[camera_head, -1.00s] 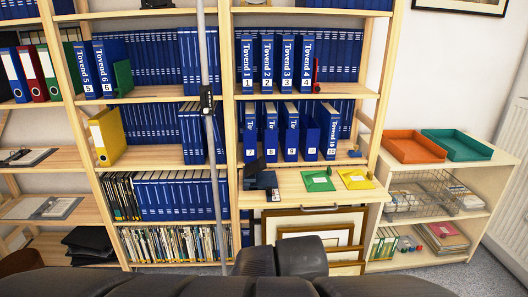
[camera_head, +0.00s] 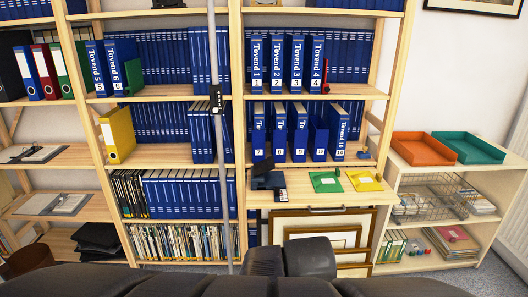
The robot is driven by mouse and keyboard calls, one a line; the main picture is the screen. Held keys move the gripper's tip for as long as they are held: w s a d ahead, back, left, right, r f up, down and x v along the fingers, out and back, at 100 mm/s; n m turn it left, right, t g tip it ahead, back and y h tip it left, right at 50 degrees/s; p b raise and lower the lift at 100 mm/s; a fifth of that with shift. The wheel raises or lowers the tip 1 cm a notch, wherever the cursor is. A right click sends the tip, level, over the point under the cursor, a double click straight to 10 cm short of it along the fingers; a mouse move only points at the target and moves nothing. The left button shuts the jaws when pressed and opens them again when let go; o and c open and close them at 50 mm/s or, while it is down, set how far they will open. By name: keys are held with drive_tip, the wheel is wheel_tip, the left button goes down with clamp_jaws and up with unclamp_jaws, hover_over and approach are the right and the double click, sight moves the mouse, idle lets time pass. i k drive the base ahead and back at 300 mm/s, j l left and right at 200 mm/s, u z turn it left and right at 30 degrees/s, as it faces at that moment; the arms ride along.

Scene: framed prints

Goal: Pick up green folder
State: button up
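A flat green folder (camera_head: 325,181) lies on the pull-out shelf of the middle bookcase, just left of a similar yellow folder (camera_head: 364,180). Its top face is unobstructed. Upright green binders also show: one (camera_head: 59,70) at the end of a red and blue row at left, and one (camera_head: 132,76) beside the binder marked 6. My gripper is not in view, so nothing shows in its grasp.
A dark device (camera_head: 267,178) sits left of the green folder on the shelf. A thin grey pole (camera_head: 216,140) stands before the bookcase. Dark rounded shapes (camera_head: 290,260) fill the bottom foreground. Orange (camera_head: 420,148) and teal (camera_head: 469,147) trays top a low cabinet at right.

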sight(322, 182)
drive_tip(key=i+l, duration=0.3)
drive_tip(key=i, duration=0.2)
drive_tip(key=i+l+u, duration=0.1)
drive_tip(key=i+l, duration=0.2)
drive_tip(key=i, duration=0.25)
drive_tip(key=i+l, duration=0.3)
drive_tip(key=i, duration=0.2)
drive_tip(key=u, duration=0.05)
